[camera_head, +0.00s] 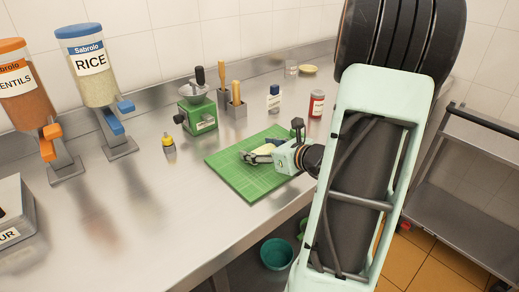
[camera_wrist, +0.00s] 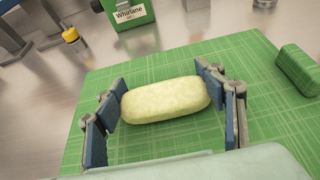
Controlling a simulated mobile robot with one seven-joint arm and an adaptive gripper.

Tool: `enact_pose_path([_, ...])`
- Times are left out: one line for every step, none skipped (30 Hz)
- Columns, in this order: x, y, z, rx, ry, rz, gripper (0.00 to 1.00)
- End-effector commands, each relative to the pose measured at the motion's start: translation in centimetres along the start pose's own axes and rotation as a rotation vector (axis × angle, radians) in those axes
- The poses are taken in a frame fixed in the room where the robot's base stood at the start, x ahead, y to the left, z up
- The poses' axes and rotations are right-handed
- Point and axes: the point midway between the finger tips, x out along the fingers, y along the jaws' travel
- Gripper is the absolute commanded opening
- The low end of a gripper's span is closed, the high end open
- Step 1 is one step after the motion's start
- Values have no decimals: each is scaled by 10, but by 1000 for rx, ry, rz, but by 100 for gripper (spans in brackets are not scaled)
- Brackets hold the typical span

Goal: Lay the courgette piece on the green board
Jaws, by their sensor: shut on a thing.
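The courgette piece (camera_wrist: 165,99) is pale yellow-green, long and rounded. It lies crosswise between the two blue-padded fingers of my gripper (camera_wrist: 167,105), which is shut on its ends. In the head view my gripper (camera_head: 256,155) is over the green board (camera_head: 236,179), and the piece shows small and pale (camera_head: 264,149). The board (camera_wrist: 235,58) has a pale line grid and lies flat on the steel counter. The piece is over or on the board; I cannot tell whether it touches it.
A dark green block (camera_wrist: 298,70) lies at the board's right side in the wrist view. A green mill (camera_head: 197,114), a small yellow-capped bottle (camera_head: 168,146) and jars (camera_head: 316,104) stand around the board. Rice (camera_head: 90,65) and lentils dispensers (camera_head: 22,85) are at left.

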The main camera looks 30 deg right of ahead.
Motion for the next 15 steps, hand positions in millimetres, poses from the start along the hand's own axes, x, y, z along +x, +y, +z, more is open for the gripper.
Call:
enact_pose_path([0,0,-1,0,0,0,40])
enact_pose_path([1,0,-2,0,0,0,40])
enact_pose_path([2,0,-4,0,0,0,40])
enact_pose_path([2,0,-4,0,0,0,40])
enact_pose_path([1,0,-4,0,0,0,66])
enact_pose_path([1,0,-3,0,0,0,70])
enact_pose_path([1,0,-3,0,0,0,74])
enact_pose_path([1,0,-3,0,0,0,77])
enact_pose_path([1,0,-3,0,0,0,81])
enact_pose_path([1,0,-3,0,0,0,81])
enact_pose_path([1,0,-3,0,0,0,81])
enact_pose_path([1,0,-3,0,0,0,81])
enact_pose_path([1,0,-3,0,0,0,81])
enact_pose_path([1,0,-3,0,0,0,81])
enact_pose_path([1,0,-3,0,0,0,81])
